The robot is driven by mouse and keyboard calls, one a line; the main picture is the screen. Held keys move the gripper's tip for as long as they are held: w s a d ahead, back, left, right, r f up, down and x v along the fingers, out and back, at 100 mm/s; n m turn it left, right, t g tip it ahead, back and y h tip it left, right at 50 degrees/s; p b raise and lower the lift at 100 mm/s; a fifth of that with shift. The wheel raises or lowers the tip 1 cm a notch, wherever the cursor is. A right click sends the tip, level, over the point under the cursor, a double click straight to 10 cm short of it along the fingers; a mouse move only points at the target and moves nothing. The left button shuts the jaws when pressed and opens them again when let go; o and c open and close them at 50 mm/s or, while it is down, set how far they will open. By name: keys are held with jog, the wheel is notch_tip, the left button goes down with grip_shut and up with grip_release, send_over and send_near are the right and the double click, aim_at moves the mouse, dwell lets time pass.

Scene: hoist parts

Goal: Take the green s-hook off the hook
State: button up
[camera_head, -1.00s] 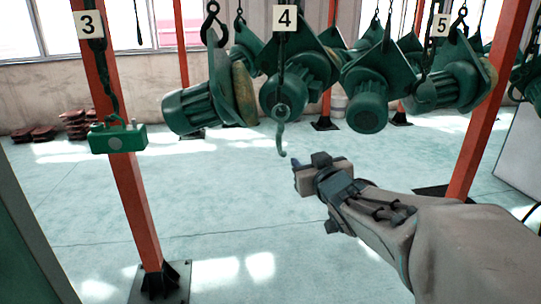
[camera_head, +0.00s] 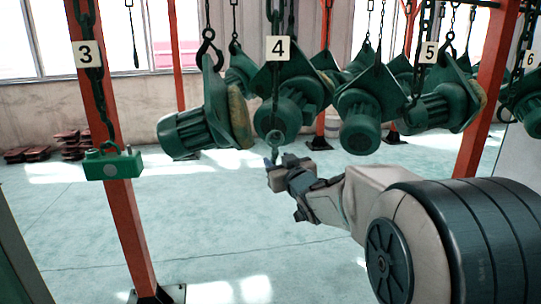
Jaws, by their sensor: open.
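The green s-hook (camera_head: 275,150) hangs below the chain with the number 4 sign (camera_head: 278,48). Its upper ring shows against the green hoist motors behind. My gripper (camera_head: 271,168) is at the lower end of the s-hook, with its fingers open. The lower curve of the s-hook is mostly hidden by the fingers, so I cannot tell whether it lies between them or touches them. The hook that bears the s-hook is too small and dark to make out clearly.
Green hoists (camera_head: 365,115) hang on chains close behind and to the right. Another hoist (camera_head: 203,125) hangs just left. A green block (camera_head: 113,165) hangs under sign 3 by an orange post (camera_head: 128,220). The floor below is clear.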

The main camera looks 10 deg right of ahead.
aim_at(276, 159)
jog(key=shift+w+a, duration=0.15)
jog(key=shift+w, duration=0.7)
jog(key=shift+w+a, duration=0.1)
jog(key=shift+w, duration=0.75)
jog(key=shift+c, duration=0.2)
grip_shut()
